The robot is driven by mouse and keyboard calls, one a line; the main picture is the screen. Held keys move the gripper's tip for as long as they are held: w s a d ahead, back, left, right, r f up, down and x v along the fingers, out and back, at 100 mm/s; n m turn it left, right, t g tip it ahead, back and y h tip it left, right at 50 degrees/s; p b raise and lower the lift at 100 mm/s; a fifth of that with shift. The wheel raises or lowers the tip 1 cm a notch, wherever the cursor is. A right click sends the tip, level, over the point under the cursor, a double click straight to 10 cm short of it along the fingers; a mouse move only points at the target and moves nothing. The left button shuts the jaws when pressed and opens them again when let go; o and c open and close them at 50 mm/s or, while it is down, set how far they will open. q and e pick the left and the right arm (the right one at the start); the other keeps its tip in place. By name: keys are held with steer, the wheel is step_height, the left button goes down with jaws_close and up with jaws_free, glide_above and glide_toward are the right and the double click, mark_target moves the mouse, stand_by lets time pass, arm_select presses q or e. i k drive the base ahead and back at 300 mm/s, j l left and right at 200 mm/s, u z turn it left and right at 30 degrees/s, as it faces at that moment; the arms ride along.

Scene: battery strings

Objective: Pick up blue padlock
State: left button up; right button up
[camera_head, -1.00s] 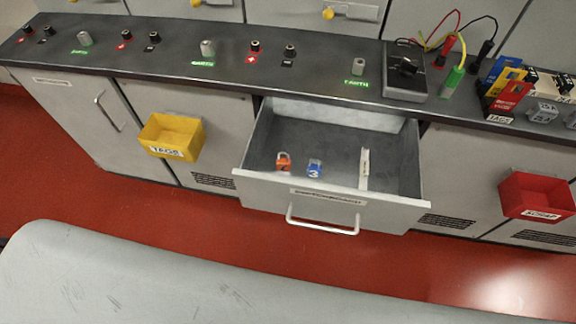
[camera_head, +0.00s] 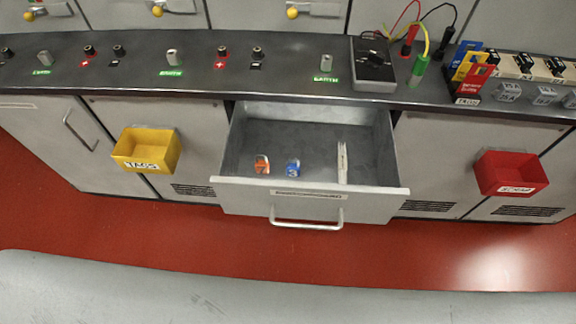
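The blue padlock (camera_head: 293,168) lies in the open drawer (camera_head: 311,196), near its front wall. An orange padlock (camera_head: 262,165) lies to its left, apart from it. A narrow pale upright item (camera_head: 342,162) is to its right in the same drawer. The drawer is pulled out below the worktop and its inside is in plain view. Neither of my grippers shows in the view.
A yellow bin (camera_head: 146,150) hangs on the cabinet front left of the drawer, a red bin (camera_head: 511,173) to the right. The worktop (camera_head: 290,80) above carries terminals, a black meter box (camera_head: 373,64) and several tags. Red floor (camera_head: 200,230) in front is clear.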

mark_target(293, 170)
steer(key=k+j+z, duration=0.15)
steer(key=z, duration=0.2)
steer(key=k+j+z, duration=0.15)
steer(key=z, duration=0.2)
steer(key=k+z, duration=0.2)
steer(key=z, duration=0.15)
